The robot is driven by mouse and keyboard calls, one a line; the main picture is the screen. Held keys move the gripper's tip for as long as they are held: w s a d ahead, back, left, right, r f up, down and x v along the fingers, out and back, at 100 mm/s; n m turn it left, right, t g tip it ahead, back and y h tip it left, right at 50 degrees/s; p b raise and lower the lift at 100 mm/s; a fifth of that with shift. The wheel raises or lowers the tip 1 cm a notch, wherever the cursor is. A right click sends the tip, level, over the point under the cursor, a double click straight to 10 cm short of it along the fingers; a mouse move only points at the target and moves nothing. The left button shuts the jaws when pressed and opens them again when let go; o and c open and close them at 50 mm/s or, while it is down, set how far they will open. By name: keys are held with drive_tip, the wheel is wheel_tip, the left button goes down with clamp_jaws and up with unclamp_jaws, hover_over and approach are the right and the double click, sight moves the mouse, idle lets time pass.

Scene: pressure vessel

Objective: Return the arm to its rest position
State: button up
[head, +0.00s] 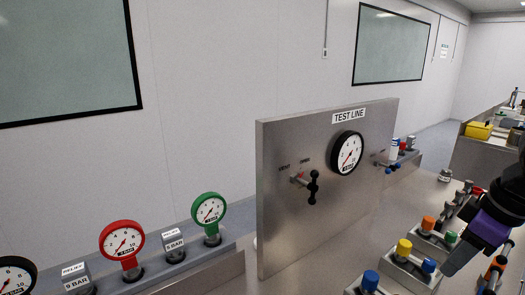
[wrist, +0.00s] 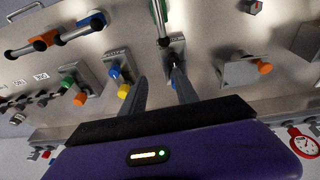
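My arm shows at the right edge of the head view, with a purple gripper body (head: 487,230) over the bench of coloured valves. In the wrist view my gripper (wrist: 157,78) has its two grey fingers apart, with no object held between them.
The steel TEST LINE panel (head: 285,225) stands mid-view with a black gauge (head: 347,153) and a black valve handle (head: 313,188). Red (head: 122,240) and green (head: 209,209) gauges stand at left. Blocks with yellow (head: 404,247) and blue (head: 370,281) caps lie near the arm.

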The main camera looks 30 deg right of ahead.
drive_tip(key=w+a+r+m+t, duration=0.1)
drive_tip(key=w+a+r+t, duration=0.2)
drive_tip(key=w+r+t, duration=0.65)
drive_tip(key=w+a+r+m+t, duration=0.1)
drive_tip(key=w+a+r+t, duration=0.2)
drive_tip(key=w+r+t, duration=0.65)
drive_tip(key=s+a+f+m+g+h, duration=0.2)
drive_tip(key=s+a+f+m+h, duration=0.3)
drive_tip(key=f, duration=0.5)
drive_tip(key=s+a+f+m+g+h, duration=0.1)
drive_tip(key=s+a+f+m+h, duration=0.45)
drive_tip(key=f, duration=0.45)
drive_tip(key=s+a+f+n+g+y, duration=0.1)
drive_tip(key=s+a+f+n+y, duration=0.2)
drive_tip(key=s+a+f, duration=0.2)
drive_tip(key=s+a+f+n+g+y, duration=0.1)
drive_tip(key=s+a+f+n+y, duration=0.3)
drive_tip(key=s, duration=0.4)
drive_tip(key=s+a+f+n+g+y, duration=0.1)
drive_tip(key=s+a+f+n+y, duration=0.2)
drive_tip(key=s+a+f, duration=0.3)
drive_tip(key=shift+s+a+f+n+g, duration=0.1)
drive_tip(key=shift+s+a+n+g, duration=0.15)
drive_tip(key=shift+s+n+g, duration=0.25)
drive_tip(key=shift+a+n+y, duration=0.25)
drive_tip(key=shift+a+y, duration=0.1)
drive_tip(key=shift+y, duration=0.1)
